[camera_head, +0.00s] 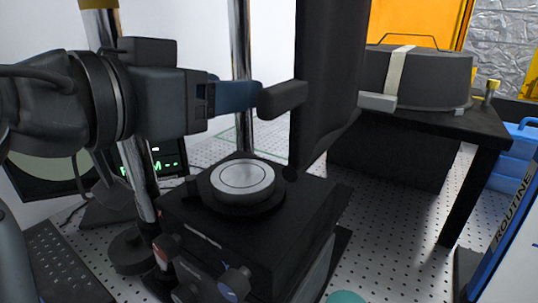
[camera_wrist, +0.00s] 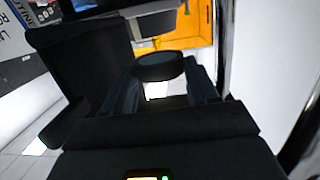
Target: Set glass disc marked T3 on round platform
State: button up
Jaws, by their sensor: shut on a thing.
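My gripper (camera_head: 258,97) reaches in from the left at about level height and is shut on a dark-rimmed disc (camera_head: 284,98). In the wrist view the disc (camera_wrist: 160,66) sits between the two blue-grey fingers (camera_wrist: 162,80), with a dull grey-green face. No T3 mark can be read on it. In the head view the disc shows nearly edge-on, above and slightly right of the round platform (camera_head: 243,178), with a clear gap between. The platform has a pale round top with a thin ring line and a dark surround. Nothing is seen resting on it.
The platform sits on a black instrument box (camera_head: 290,222). A tall dark upright (camera_head: 325,85) stands close beside the disc. Metal posts (camera_head: 240,40) rise behind and left. A black table (camera_head: 440,122) with a dark round case (camera_head: 432,78) is at the right. A keyboard (camera_head: 62,262) lies lower left.

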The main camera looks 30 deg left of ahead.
jog(key=p, duration=0.1)
send_over(230, 182)
notch_tip(230, 182, down, 6)
jog(key=shift+r, duration=0.2)
jog(key=shift+f+p, duration=0.45)
jog(key=shift+f, duration=1.7)
jog(key=shift+f, duration=0.15)
jog(key=o, duration=1.1)
jog(key=shift+r, duration=0.25)
jog(key=b+v, duration=0.3)
jog(key=v, duration=0.9)
jog(key=shift+d+f, duration=0.1)
jog(key=shift+f, duration=0.05)
